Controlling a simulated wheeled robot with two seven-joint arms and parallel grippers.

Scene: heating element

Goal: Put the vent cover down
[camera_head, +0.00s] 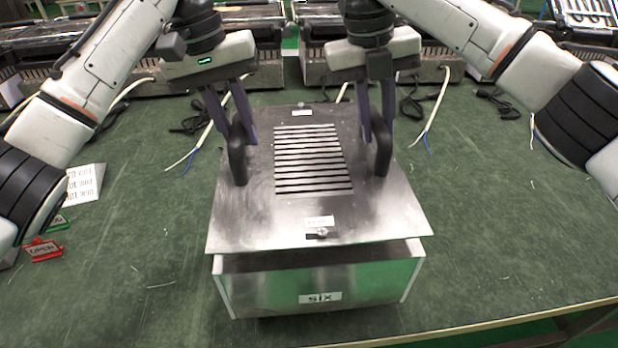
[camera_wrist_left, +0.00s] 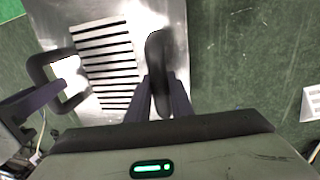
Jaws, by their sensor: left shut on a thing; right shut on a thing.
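The vent cover (camera_head: 270,215) is a flat metal plate with dark slots and two black handles. It lies over the top of a metal box labelled "six" (camera_head: 320,298), and a dark gap shows between the plate and the box's front wall. My left gripper (camera_head: 240,138) is shut on the left handle (camera_head: 238,160). My right gripper (camera_head: 378,138) is shut on the right handle (camera_head: 383,155). In the left wrist view the vent cover (camera_wrist_left: 150,20) shows with my left gripper (camera_wrist_left: 160,108) at its handle (camera_wrist_left: 158,60). Whether the plate touches the box at the back is hidden.
The green table (camera_head: 490,230) is clear to the right. A white printed card (camera_head: 84,184) and a red "open" sign (camera_head: 43,250) stand at the left. Heating units (camera_head: 440,68) with loose cables line the back. The table's front edge (camera_head: 500,318) is near the box.

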